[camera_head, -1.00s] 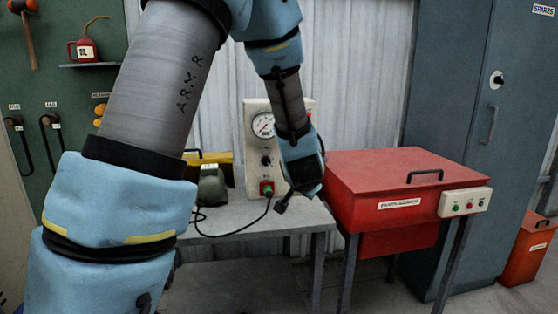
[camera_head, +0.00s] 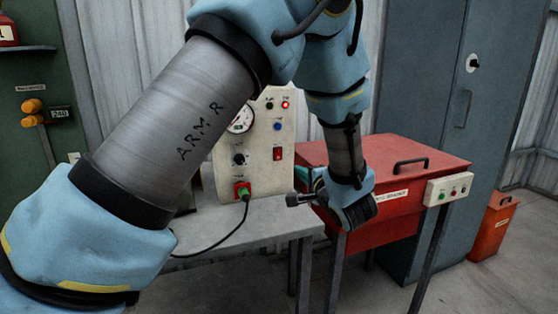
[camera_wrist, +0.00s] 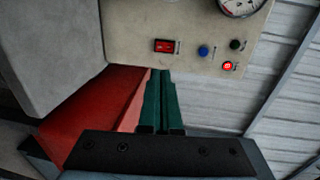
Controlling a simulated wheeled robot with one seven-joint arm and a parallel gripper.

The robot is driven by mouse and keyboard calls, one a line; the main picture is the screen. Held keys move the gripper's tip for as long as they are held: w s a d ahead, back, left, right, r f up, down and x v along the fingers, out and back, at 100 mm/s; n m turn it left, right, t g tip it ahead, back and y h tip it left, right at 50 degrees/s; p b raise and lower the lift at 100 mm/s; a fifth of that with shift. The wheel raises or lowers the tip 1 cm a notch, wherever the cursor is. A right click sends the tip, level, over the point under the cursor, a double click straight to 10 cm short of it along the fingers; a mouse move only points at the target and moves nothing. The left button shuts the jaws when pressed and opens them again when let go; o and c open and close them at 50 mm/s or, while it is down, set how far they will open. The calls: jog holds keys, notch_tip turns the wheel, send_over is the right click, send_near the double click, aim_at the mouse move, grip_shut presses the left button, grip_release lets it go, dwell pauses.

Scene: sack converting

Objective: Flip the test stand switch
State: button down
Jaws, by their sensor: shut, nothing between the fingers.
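The test stand (camera_head: 262,155) is a cream panel with a gauge, lamps and knobs, upright on the grey bench. Its red rocker switch (camera_head: 277,154) sits low on the right side of the panel; in the wrist view the switch (camera_wrist: 168,46) is above and close to my fingertips. A red lamp (camera_wrist: 227,66) is lit on the panel. My gripper (camera_head: 291,200) is in front of the panel's lower right, apart from it. In the wrist view its green fingers (camera_wrist: 161,100) are together and empty, pointing toward the panel edge below the switch.
A red parts washer (camera_head: 400,165) with a lid handle and a small control box (camera_head: 449,188) stands right of the bench (camera_head: 230,225). A black cable (camera_head: 228,235) runs from a green plug (camera_head: 242,191) on the panel. A blue-grey cabinet (camera_head: 440,100) stands behind.

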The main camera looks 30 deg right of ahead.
aim_at(279, 158)
jog(key=w+p, duration=0.1)
jog(key=w, duration=0.3)
jog(key=w+d+f+p, duration=0.1)
jog(key=w, duration=0.4)
jog(key=w+p, duration=0.1)
jog(key=w, duration=0.3)
jog(key=shift+w+d+f, duration=0.35)
jog(key=shift+w, duration=0.05)
